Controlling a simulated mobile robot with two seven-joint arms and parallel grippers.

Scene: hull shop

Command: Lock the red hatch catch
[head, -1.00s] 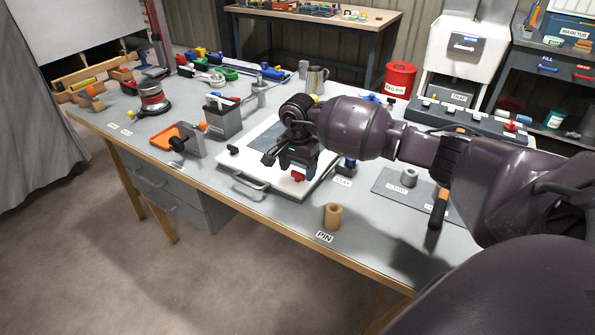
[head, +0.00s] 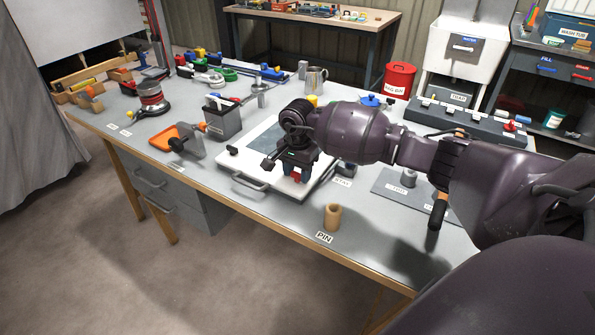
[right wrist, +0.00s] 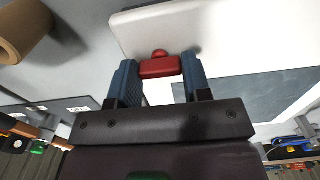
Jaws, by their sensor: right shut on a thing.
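The hatch (head: 272,183) is a white panel with a dark window, lying flat on the bench. Its red catch (head: 297,177) is at the panel's near right edge. My right gripper (head: 295,180) reaches down from above with its blue fingers around the catch. In the right wrist view the red catch (right wrist: 160,66) sits between the two fingers of the right gripper (right wrist: 157,78), which is shut on it. The catch's exact angle is hard to judge. My left gripper does not show.
A tan cylinder (head: 332,217) stands by the PIN label at the front edge. A grey open box (head: 222,120) and an orange tray (head: 175,138) are left of the hatch. A grey plate (head: 390,184) lies to the right. Bare bench runs along the front.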

